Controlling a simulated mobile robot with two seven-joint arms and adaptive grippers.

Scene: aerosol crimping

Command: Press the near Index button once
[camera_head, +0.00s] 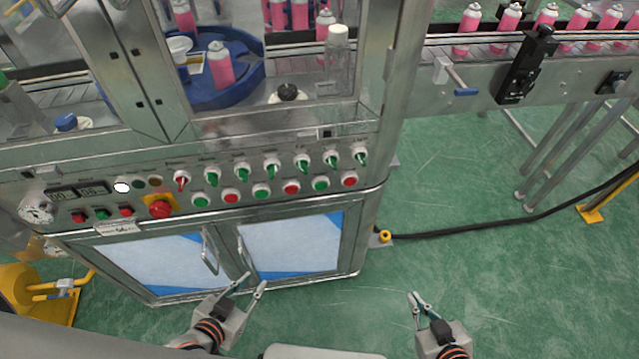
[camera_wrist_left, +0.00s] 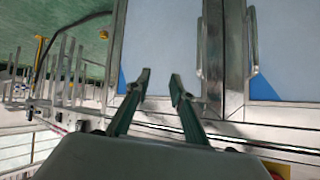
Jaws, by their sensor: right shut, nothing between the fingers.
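The control panel (camera_head: 215,176) of the machine carries a row of green and red push buttons below a row of selector switches. The row has a green button (camera_head: 200,201) at its left end and a red button (camera_head: 349,180) at its right end. The labels are too small to read, so I cannot tell which is the near Index button. My left gripper (camera_head: 254,282) is open and empty, in front of the cabinet doors and below the panel; its fingers also show apart in the left wrist view (camera_wrist_left: 160,78). My right gripper (camera_head: 418,297) is shut and empty over the green floor, right of the machine.
A red mushroom button (camera_head: 160,208) on a yellow plate is left of the row. Cabinet door handles (camera_head: 210,250) stick out near my left gripper. A conveyor (camera_head: 455,48) with pink cans is at upper right. A black cable (camera_head: 480,230) crosses the floor.

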